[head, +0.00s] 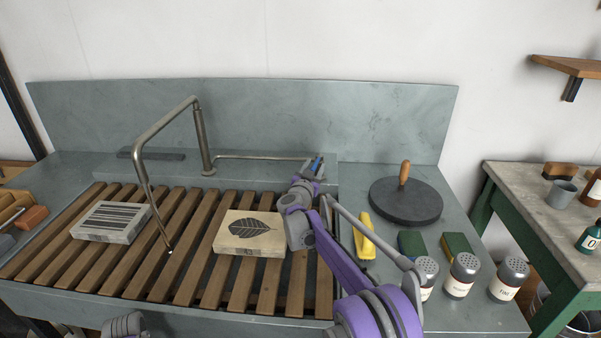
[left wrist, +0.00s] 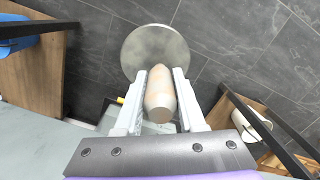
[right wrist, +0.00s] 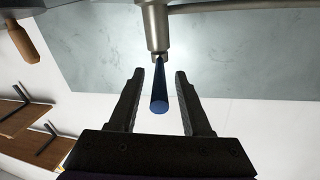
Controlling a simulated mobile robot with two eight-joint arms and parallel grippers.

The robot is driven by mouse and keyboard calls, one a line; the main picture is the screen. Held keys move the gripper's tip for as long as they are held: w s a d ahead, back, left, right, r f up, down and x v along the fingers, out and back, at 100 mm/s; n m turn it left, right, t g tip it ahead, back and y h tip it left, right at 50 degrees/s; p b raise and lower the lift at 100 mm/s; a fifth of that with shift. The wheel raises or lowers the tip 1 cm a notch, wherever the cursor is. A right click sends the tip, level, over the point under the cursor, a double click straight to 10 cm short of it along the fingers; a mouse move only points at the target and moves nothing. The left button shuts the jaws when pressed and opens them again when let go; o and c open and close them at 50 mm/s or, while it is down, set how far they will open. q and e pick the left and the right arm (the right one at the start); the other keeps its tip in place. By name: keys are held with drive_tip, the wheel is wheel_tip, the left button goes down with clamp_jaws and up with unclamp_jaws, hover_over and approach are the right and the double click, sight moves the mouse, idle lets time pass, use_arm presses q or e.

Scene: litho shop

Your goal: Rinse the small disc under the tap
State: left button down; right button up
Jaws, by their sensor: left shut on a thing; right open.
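In the left wrist view my left gripper (left wrist: 160,100) is shut on the pale wooden handle (left wrist: 161,97) of the small disc (left wrist: 155,45), a round grey plate held over the dark tiled floor. The disc is out of the head view. The bent metal tap (head: 150,183) stands at the back of the sink, its spout tip above the wooden slats. No water shows at the tip. My right gripper (right wrist: 157,100) is open around the tap's blue lever (right wrist: 159,88), its fingers on either side with visible gaps. In the head view the right gripper (head: 314,168) is at the pipe's right end.
A striped stone (head: 110,222) and a leaf-printed stone (head: 249,233) lie on the slatted rack (head: 190,255). Right of it are a large dark disc (head: 406,205) with an upright handle, a yellow tool (head: 364,238), green blocks (head: 457,246) and shakers (head: 461,274). Slats beneath the spout are clear.

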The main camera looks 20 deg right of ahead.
use_arm(q)
drive_tip(key=shift+r, duration=0.1)
use_arm(e)
drive_tip(key=v, duration=1.1)
